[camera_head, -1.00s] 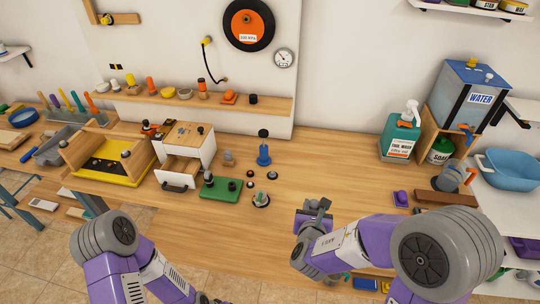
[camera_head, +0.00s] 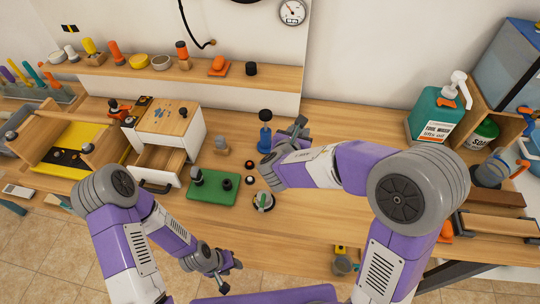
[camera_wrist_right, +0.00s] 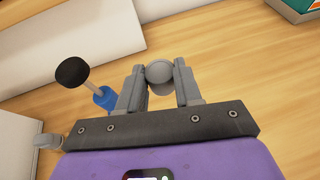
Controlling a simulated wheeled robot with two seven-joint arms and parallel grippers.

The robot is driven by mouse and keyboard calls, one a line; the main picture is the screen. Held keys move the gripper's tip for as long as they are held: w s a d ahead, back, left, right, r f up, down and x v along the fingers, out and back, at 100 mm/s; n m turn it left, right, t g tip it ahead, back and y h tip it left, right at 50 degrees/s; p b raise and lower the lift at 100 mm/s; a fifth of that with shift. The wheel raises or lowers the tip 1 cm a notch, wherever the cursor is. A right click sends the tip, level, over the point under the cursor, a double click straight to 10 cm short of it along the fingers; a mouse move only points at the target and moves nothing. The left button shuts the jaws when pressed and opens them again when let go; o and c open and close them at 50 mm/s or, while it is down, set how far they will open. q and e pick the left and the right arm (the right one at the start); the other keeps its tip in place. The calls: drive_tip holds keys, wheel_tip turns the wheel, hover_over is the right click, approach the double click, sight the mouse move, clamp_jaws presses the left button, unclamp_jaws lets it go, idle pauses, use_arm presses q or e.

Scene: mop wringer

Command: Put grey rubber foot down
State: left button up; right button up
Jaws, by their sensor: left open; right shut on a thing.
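A small grey rounded piece, seemingly the grey rubber foot (camera_wrist_right: 160,74), is between the fingers of my right gripper (camera_wrist_right: 160,88) in the right wrist view. My right gripper (camera_head: 298,130) is shut on it above the bench, just right of the blue post with the black knob (camera_head: 265,140). The fingers partly hide the piece, and I cannot tell its full shape. My left gripper (camera_head: 230,277) is open and empty, low in the head view near the bench's front edge.
A white drawer box (camera_head: 168,135) is to the left. The wooden bench (camera_head: 325,195) is clear right of these parts.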

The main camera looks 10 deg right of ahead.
drive_tip(key=shift+m+g+h, duration=0.3)
drive_tip(key=shift+m+h, duration=0.1)
drive_tip(key=shift+h, duration=0.2)
drive_tip(key=a+f+b, duration=0.1)
drive_tip(key=f+b, duration=0.1)
drive_tip(key=f, duration=0.2)
drive_tip(key=w+a+f+b, duration=0.1)
drive_tip(key=f+b, duration=0.1)
drive_tip(key=f, duration=0.2)
drive_tip(key=w+a+f+b, duration=0.1)
drive_tip(key=f+b, duration=0.1)
drive_tip(key=f, duration=0.2)
drive_tip(key=shift+f+b, duration=0.15)
drive_tip(key=shift+b, duration=0.2)
use_arm(q)
wheel_tip(320, 180, down, 8)
use_arm(e)
drive_tip(key=shift+f, duration=0.1)
use_arm(q)
drive_tip(key=shift+w+f, duration=0.1)
drive_tip(key=shift+f, duration=0.1)
use_arm(e)
drive_tip(key=o, duration=1)
